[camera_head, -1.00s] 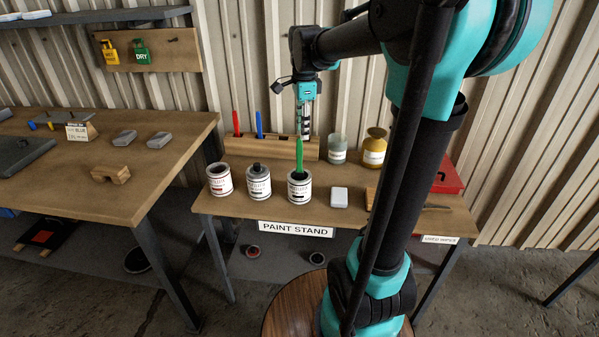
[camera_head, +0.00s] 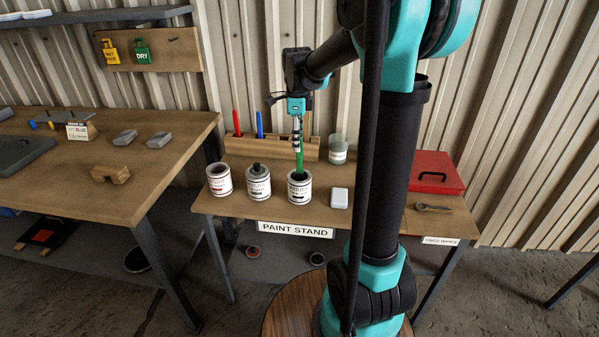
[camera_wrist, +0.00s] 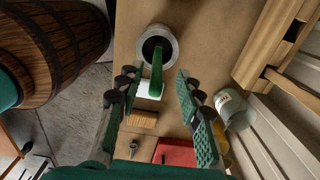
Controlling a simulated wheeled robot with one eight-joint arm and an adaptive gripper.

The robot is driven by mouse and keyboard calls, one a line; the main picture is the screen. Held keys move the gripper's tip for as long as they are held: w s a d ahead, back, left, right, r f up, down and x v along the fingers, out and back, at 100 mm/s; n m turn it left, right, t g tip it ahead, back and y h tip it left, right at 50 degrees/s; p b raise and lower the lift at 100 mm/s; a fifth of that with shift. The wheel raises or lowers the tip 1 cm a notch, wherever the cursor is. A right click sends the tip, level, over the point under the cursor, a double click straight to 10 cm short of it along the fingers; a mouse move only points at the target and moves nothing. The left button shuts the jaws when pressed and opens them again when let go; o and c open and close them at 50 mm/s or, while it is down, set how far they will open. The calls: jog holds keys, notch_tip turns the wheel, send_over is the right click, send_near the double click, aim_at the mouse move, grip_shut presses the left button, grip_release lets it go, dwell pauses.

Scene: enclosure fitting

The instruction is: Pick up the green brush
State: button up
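The green brush (camera_head: 299,162) stands upright in the open rightmost paint can (camera_head: 299,190) at the front of the paint stand. In the wrist view the brush (camera_wrist: 157,70) rises from the can (camera_wrist: 170,39) toward the camera. My gripper (camera_head: 297,138) is directly above the can, pointing down around the top of the brush. In the wrist view my gripper (camera_wrist: 157,88) is open, with one textured finger on each side of the green handle and gaps visible. The bristle end is hidden inside the can.
Two more paint cans (camera_head: 258,182) stand to the left. Behind is a wooden rack (camera_head: 280,148) with a red and a blue brush. A glass jar (camera_head: 338,152) and a white block (camera_head: 340,198) are close by. A red box (camera_head: 436,173) lies right.

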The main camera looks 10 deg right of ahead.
send_over(300, 172)
jog(key=shift+w+f, duration=0.2)
jog(key=shift+f, duration=1.55)
jog(key=shift+w+f, duration=0.15)
jog(key=shift+f, duration=1.55)
grip_shut()
